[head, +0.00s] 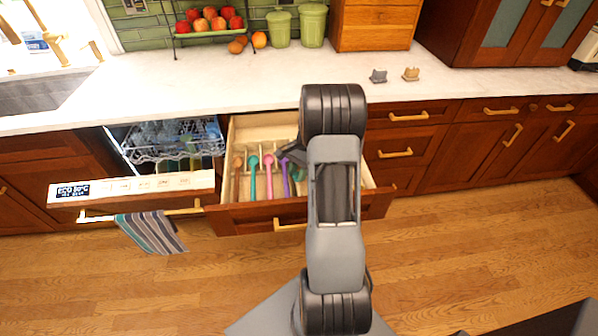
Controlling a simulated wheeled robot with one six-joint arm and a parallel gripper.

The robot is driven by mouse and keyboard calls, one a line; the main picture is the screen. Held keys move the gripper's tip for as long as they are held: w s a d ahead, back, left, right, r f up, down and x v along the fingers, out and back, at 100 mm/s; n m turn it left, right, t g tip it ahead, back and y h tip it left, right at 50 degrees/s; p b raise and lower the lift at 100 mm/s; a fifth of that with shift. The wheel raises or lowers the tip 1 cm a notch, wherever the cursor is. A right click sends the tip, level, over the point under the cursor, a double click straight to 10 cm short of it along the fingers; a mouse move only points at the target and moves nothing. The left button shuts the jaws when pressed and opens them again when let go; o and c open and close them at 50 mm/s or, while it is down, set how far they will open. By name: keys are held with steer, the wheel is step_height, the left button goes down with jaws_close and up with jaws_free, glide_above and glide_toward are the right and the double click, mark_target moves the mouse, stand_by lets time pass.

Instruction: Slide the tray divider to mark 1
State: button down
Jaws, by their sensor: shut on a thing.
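The open drawer (262,215) holds a pale wooden tray (262,132) with upright slats between its utensils. Brown, teal, pink and purple utensils lie side by side in its compartments, the purple utensil (285,178) nearest my arm. My gripper (285,152) reaches down into the tray near the tops of the pink and purple utensils. It is shut on the tray divider, though the fingertips and the held part are small and mostly hidden. My arm covers the tray's right part. I cannot make out any marks.
An open dishwasher (130,186) with a rack of dishes stands left of the drawer, a striped towel (150,232) on its handle. The counter above holds apples, green canisters and two small items. The wooden floor is open at left and right.

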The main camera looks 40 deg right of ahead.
steer(key=c, duration=0.8)
jaws_free()
steer(key=shift+w+a, duration=0.2)
steer(key=shift+a, duration=0.05)
steer(key=shift+d, duration=0.1)
steer(key=v, duration=1.3)
steer(key=shift+d+r, duration=0.2)
steer(key=shift+r, duration=0.15)
